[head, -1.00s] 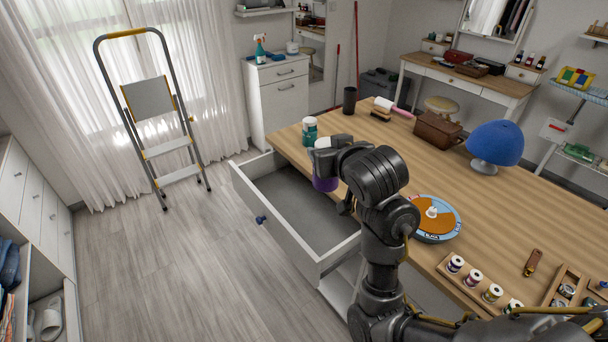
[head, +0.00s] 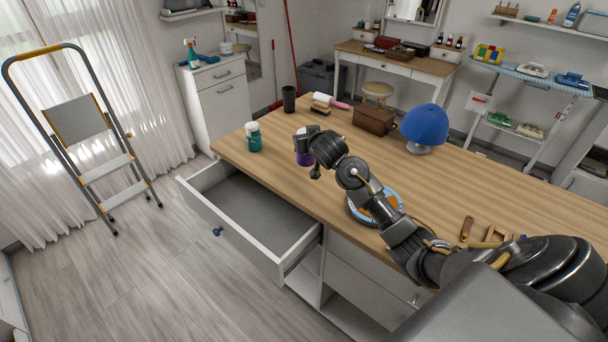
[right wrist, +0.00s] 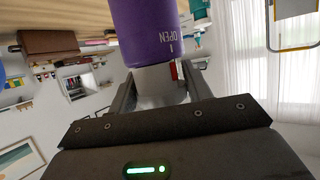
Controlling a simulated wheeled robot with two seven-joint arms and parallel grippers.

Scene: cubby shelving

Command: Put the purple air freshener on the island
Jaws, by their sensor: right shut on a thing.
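The purple air freshener (head: 304,159) is in my right gripper (head: 303,145), over the near part of the wooden island top (head: 480,190). My left gripper is not in view.
A teal jar with a white lid (head: 254,137) stands left of the air freshener. A black cup (head: 289,98), a brown box (head: 374,120) and a blue cap on a stand (head: 426,126) stand farther back. The drawer (head: 235,230) below is pulled open. Clear wood lies behind the gripper.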

